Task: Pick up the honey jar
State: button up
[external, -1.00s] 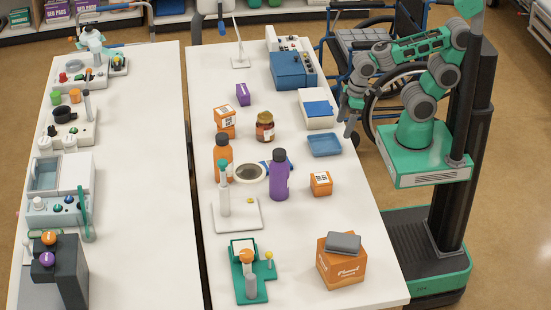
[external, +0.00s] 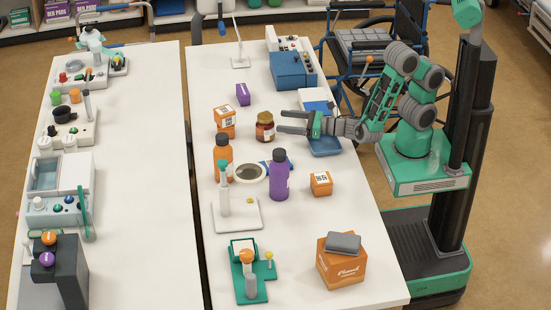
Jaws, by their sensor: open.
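The honey jar (external: 265,127) is a small amber-brown jar with a dark lid and a pale label. It stands upright on the right-hand white table, near the middle of its length. My gripper (external: 282,122) is open, with its two fingers pointing left toward the jar. The fingertips are just to the right of the jar in the picture. I cannot tell whether they touch it, and nothing shows between the fingers.
A purple bottle (external: 279,178), an orange bottle (external: 222,156) and a round dish (external: 250,173) stand in front of the jar. Orange boxes (external: 225,117) are to its left. A blue tray (external: 325,147) lies under my arm. Table surface (external: 270,98) behind the jar is clear.

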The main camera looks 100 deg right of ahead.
aim_at(265, 116)
jog(key=p+x, duration=0.1)
jog(key=x, duration=0.6)
jog(key=shift+w+d+r, duration=0.1)
jog(key=shift+w, duration=0.3)
jog(key=shift+s, duration=0.1)
grip_shut()
dwell(0.3)
jog(key=shift+r, duration=0.1)
